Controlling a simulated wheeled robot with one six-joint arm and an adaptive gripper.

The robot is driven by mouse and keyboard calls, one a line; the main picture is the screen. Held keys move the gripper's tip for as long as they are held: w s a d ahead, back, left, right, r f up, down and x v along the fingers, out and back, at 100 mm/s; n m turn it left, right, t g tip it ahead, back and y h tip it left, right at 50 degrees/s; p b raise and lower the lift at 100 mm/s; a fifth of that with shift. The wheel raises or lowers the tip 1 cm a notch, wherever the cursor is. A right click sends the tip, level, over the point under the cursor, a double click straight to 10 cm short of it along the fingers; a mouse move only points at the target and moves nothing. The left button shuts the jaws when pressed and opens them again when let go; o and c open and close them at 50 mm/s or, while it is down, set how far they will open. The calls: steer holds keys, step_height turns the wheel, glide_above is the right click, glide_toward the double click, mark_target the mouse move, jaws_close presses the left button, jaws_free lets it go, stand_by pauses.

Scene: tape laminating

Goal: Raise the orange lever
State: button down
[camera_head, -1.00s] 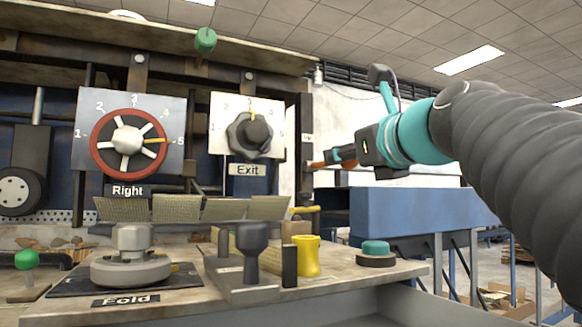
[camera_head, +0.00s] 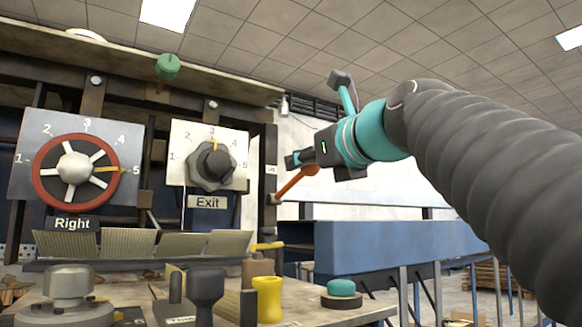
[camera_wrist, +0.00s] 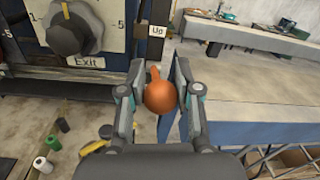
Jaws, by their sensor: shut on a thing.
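The orange lever (camera_head: 295,184) is on the right side of the machine, beside a post with a small label. In the head view it slants up to the right from the post to its round knob. In the wrist view the knob (camera_wrist: 160,97) sits between the two fingers of my gripper (camera_wrist: 160,68), its shaft running on toward the post. In the head view my gripper (camera_head: 297,160) is at the lever's knob end and partly hides it. My gripper is shut on the lever.
An "Up" label (camera_wrist: 156,31) is on the post. The Exit dial (camera_head: 210,165) and the red Right wheel (camera_head: 75,172) are to the left. A blue conveyor frame (camera_head: 375,248) stands below and to the right. A yellow cup-like knob (camera_head: 267,298) is on the worktop.

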steer(key=shift+w, duration=0.1)
steer(key=c, duration=0.8)
jaws_free()
steer(key=shift+w, duration=0.1)
steer(key=shift+v, duration=3.85)
